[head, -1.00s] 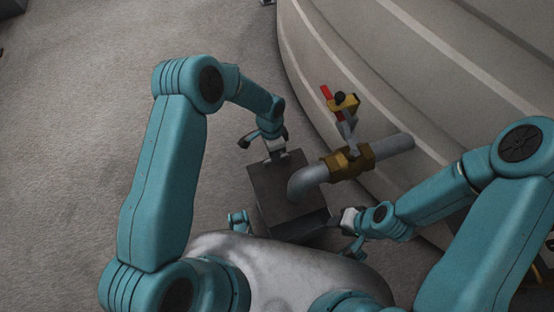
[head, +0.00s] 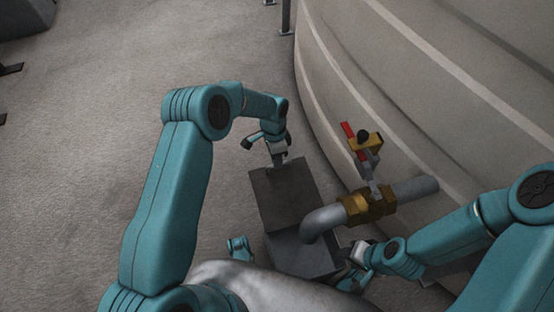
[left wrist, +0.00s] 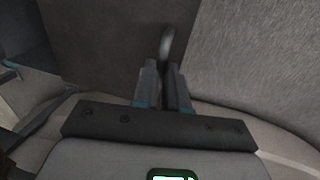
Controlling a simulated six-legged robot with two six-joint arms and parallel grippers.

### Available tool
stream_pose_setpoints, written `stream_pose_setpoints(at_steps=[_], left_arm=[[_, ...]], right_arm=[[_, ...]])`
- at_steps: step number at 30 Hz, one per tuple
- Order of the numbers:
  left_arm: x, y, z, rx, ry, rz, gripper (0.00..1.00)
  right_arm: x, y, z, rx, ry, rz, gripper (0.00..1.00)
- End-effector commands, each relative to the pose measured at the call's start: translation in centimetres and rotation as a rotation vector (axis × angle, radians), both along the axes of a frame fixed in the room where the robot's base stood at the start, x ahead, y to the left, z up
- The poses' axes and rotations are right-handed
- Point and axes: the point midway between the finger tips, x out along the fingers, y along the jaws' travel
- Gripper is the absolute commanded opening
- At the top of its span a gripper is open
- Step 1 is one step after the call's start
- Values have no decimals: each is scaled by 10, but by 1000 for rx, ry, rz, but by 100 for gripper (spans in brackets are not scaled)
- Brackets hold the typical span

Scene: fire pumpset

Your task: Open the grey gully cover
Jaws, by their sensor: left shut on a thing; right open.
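The grey gully cover (head: 283,192) is a flat dark square plate at the far side of the grey gully box (head: 292,252). It looks raised at an angle, and part of the box's inside shows in front of it. My left gripper (head: 279,160) is at the cover's far edge. In the left wrist view my left gripper (left wrist: 163,88) is shut on the curved handle (left wrist: 167,42) of the cover (left wrist: 95,50). My right gripper (head: 352,252) is at the right side of the box. Its fingers are small and partly hidden in the head view.
A grey pipe (head: 318,219) bends down at the box, close to the cover's right side. A brass valve (head: 366,205) with a red lever (head: 347,129) above it stands to the right. A large ribbed tank (head: 420,90) bounds the right. Floor (head: 80,130) at left is clear.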

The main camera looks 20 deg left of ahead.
Motion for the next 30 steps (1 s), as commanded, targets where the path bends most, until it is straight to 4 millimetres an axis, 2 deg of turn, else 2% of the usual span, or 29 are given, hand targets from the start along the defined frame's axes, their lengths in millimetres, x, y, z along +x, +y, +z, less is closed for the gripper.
stream_pose_setpoints(at_steps=[5,6,8,20,26,30], left_arm=[[2,0,1,-2,-5,2,0],[3,0,1,-2,-5,1,22],[3,0,1,-2,-5,1,38],[3,1,5,-1,-2,1,38],[3,0,24,-1,-3,2,38],[3,-2,46,-1,-4,4,38]], right_arm=[[0,0,0,0,0,0,43],[0,0,0,0,0,0,43],[0,0,0,0,0,0,43],[0,0,3,0,0,0,43],[0,0,17,0,0,0,43],[0,0,31,0,0,1,43]])
